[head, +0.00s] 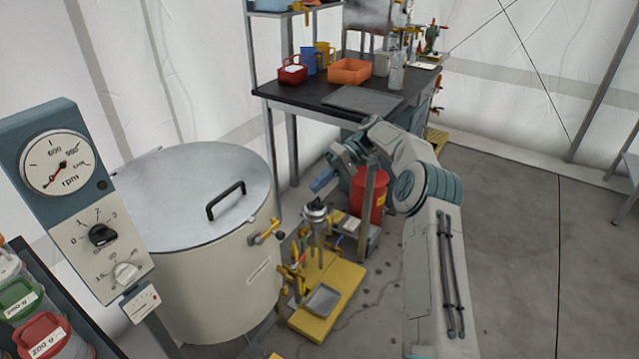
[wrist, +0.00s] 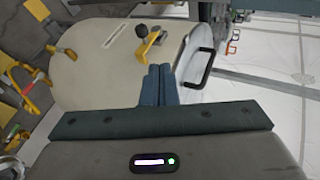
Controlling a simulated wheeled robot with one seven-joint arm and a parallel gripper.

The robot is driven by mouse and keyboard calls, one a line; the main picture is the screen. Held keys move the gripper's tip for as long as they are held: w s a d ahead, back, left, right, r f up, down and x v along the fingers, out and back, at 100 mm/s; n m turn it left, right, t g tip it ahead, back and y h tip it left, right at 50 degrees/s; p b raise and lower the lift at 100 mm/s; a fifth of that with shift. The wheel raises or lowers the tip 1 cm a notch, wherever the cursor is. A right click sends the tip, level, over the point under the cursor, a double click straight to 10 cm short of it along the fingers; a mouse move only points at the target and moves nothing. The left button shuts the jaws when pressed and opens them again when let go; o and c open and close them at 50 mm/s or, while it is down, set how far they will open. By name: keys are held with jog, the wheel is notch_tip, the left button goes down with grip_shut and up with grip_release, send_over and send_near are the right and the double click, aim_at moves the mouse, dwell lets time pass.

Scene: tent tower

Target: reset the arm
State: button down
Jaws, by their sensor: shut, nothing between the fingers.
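My gripper (head: 323,181) is at the end of my arm in the head view, pointing left toward the large drum and above the yellow stand. In the wrist view my gripper's two blue-grey fingers (wrist: 158,85) are together with nothing between them. My arm (head: 425,195) reaches up from the bottom right and bends left at its elbow. In the wrist view the drum (wrist: 95,75) lies beyond the fingers, apart from them as far as I can tell.
The cream drum (head: 215,285) has a black lid handle (head: 226,200) and a yellow valve (head: 267,231). A yellow stand (head: 328,297) is below my gripper. A dark workbench (head: 320,90) with an orange bin (head: 349,71) is behind. A red container (head: 368,198) is near my forearm. Floor at right is clear.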

jog(key=s+r+m+t+h+p, duration=0.3)
jog(key=s+r+h, duration=0.4)
jog(key=s+r, duration=0.6)
jog(key=s+d+f+m+t+h, duration=0.1)
jog(key=s+d+t, duration=0.2)
jog(key=s, duration=0.9)
jog(key=s+d+f+m+t+h+p, duration=0.1)
jog(key=s+d, duration=0.5)
jog(key=s, duration=0.6)
jog(key=shift+m+t+h, duration=0.8)
jog(key=shift+t, duration=0.1)
jog(key=shift+f, duration=0.1)
